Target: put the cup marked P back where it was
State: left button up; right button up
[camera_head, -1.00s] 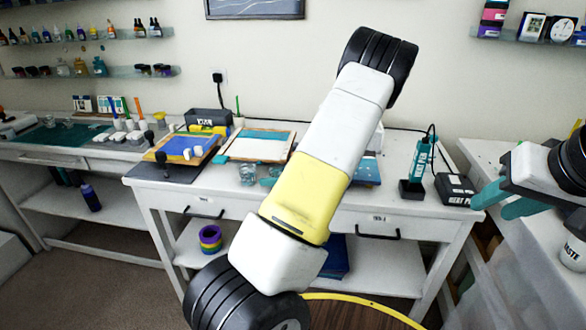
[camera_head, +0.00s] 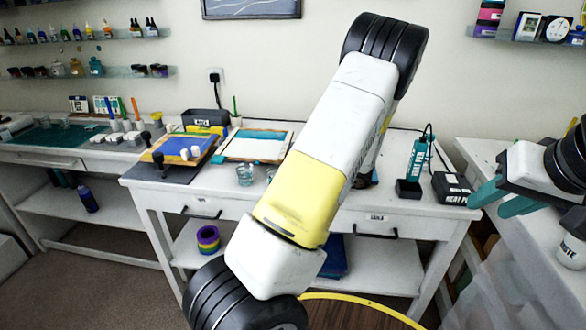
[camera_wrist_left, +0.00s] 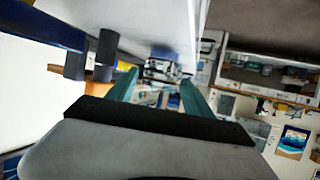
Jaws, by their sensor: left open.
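Two clear cups stand near the front of the middle table, one cup (camera_head: 245,174) plain to see and a second cup (camera_head: 271,173) partly hidden by my arm. Another clear cup (camera_head: 64,122) is on the left bench. No letter P is readable on any of them. My left arm crosses the middle of the head view and its gripper is hidden there. In the left wrist view my left gripper (camera_wrist_left: 160,92) has its teal fingers apart, with no cup seen between them. My right gripper (camera_head: 503,201) is at the right, fingers apart and empty, over the right bench.
The middle table (camera_head: 165,194) holds a blue panel (camera_head: 185,146), a framed panel (camera_head: 255,146), a dark box (camera_head: 205,118), a teal heat tool (camera_head: 418,158) and a black box (camera_head: 453,188). Shelves of bottles line the wall.

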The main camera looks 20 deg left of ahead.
pick_arm(q)
jog(key=v, duration=0.5)
jog(key=shift+d, duration=0.2)
jog(key=shift+w+d+r, duration=0.1)
jog(key=shift+d+r, duration=0.1)
jog(key=w+d+r+t+h, duration=0.1)
jog(key=w, duration=0.1)
jog(key=w+d+r+m+t+h, duration=0.1)
jog(key=w+r+t+h, duration=0.1)
jog(key=w+d+r+m+t+h, duration=0.1)
jog(key=w+t, duration=0.1)
jog(key=shift+w+r+h, duration=0.1)
jog(key=shift+r+h, duration=0.05)
jog(key=shift+h, duration=0.15)
jog(key=s+d+r+m+t+h, duration=0.35)
jog(key=d+r+m+h, duration=0.35)
jog(key=d+r+h, duration=0.55)
jog(key=s+r+m+g, duration=0.2)
jog(key=s+r+m, duration=0.3)
jog(key=s, duration=0.9)
jog(key=s+a+f+m+g+y, duration=0.1)
jog(key=s+a, duration=0.1)
jog(key=s, duration=0.4)
jog(key=s+a+f+m+g, duration=0.1)
jog(key=s, duration=0.5)
jog(key=shift+a+f+m+y, duration=0.35)
jog(key=shift+a+m, duration=0.05)
